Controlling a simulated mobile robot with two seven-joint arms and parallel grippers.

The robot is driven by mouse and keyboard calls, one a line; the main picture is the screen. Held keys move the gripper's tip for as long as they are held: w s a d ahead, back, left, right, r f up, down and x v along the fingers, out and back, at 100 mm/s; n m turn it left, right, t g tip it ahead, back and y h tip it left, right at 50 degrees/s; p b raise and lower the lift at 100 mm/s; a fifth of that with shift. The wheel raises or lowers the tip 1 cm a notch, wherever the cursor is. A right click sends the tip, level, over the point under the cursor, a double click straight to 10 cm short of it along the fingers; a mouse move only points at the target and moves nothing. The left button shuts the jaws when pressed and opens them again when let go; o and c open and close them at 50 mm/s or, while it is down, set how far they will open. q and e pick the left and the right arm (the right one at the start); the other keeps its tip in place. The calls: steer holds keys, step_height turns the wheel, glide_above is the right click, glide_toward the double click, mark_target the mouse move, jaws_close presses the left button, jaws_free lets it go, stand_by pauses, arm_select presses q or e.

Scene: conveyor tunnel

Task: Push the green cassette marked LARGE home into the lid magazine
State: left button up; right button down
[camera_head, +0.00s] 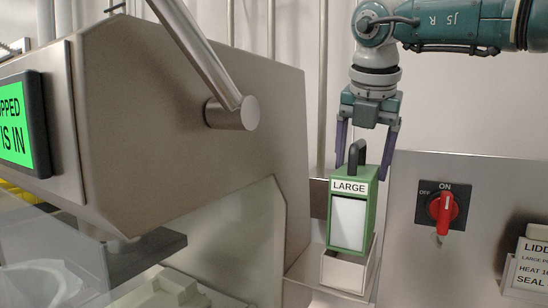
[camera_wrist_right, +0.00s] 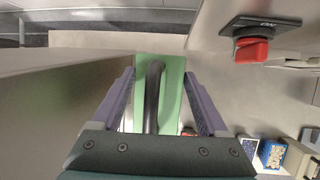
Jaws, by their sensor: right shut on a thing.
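The green cassette (camera_head: 370,215) marked LARGE stands upright, with a white front panel and a black handle on top. Its lower end sits inside a pale open-topped holder (camera_head: 343,274), which looks like the lid magazine; most of the cassette shows above the rim. How deep it reaches is hidden. My right gripper (camera_head: 362,172) comes from above, its fingers either side of the cassette's top, shut on it. In the right wrist view the green top (camera_wrist_right: 173,90) and black handle lie between the two fingers. My left gripper is not in view.
A large metal machine housing (camera_head: 190,120) with a bar and green screen (camera_head: 14,125) stands close on the left. A red rotary switch (camera_head: 441,207) is on the panel to the right, with a label card (camera_head: 530,265) beyond it.

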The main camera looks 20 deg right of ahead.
mark_target(364, 170)
steer(key=shift+f+b, duration=2.1)
steer(key=shift+f, duration=0.85)
jaws_free()
steer(key=shift+r, duration=0.1)
steer(key=p+v, duration=0.4)
steer(key=v, duration=0.4)
steer(key=shift+r, duration=0.35)
steer(key=shift+s+a+r, duration=0.2)
steer(key=shift+s+r, duration=0.1)
steer(key=shift+r, duration=0.2)
